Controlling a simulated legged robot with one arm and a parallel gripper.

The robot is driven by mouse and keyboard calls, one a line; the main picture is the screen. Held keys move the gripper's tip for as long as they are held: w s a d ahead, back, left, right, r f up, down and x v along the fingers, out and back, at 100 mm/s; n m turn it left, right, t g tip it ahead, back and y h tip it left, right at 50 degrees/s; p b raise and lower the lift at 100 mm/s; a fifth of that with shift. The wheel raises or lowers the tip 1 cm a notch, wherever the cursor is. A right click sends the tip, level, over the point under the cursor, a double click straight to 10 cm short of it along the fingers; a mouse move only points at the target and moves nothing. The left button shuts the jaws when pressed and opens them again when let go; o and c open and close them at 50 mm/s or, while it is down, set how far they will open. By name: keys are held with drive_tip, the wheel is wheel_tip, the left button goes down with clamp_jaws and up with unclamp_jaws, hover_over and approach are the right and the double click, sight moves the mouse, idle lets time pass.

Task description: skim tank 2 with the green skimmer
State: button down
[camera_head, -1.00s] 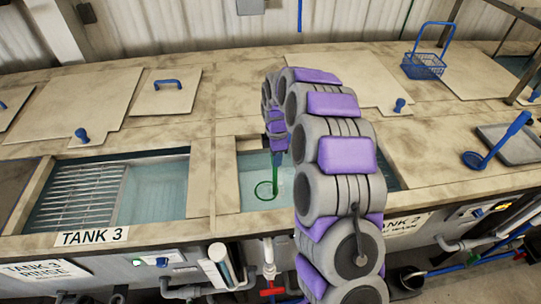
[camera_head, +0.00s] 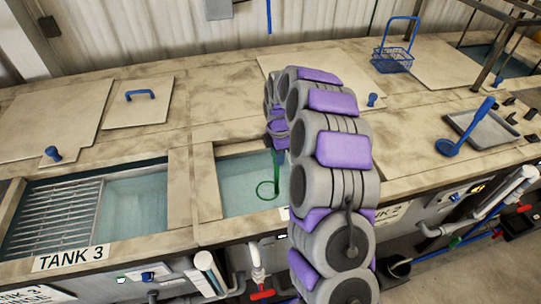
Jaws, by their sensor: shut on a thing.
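The green skimmer (camera_head: 268,190) hangs from my gripper (camera_head: 277,146), its handle upright and its ring low over the opening of tank 2. I cannot tell whether the ring touches the liquid. Tank 2 (camera_head: 235,185) shows pale blue-green liquid left of my arm; my arm hides its right part. Its label (camera_head: 385,214) is partly covered by my arm. My gripper is shut on the top of the green handle; its fingers are small and partly hidden behind the arm.
Tank 3 (camera_head: 135,205) is open at left, with a metal rack (camera_head: 60,212). A lid with a blue handle (camera_head: 140,96) lies behind. At right are a blue basket (camera_head: 392,60), a blue ladle (camera_head: 450,146) and a grey tray (camera_head: 490,130). A red-handled valve (camera_head: 262,295) is below.

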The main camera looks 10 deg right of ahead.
drive_tip(key=s+a, duration=0.6)
drive_tip(key=a, duration=0.6)
drive_tip(key=shift+s+a+b, duration=0.15)
drive_tip(key=shift+a+b, duration=0.15)
drive_tip(key=shift+a, duration=0.05)
idle(1.4)
drive_tip(key=shift+r, duration=0.1)
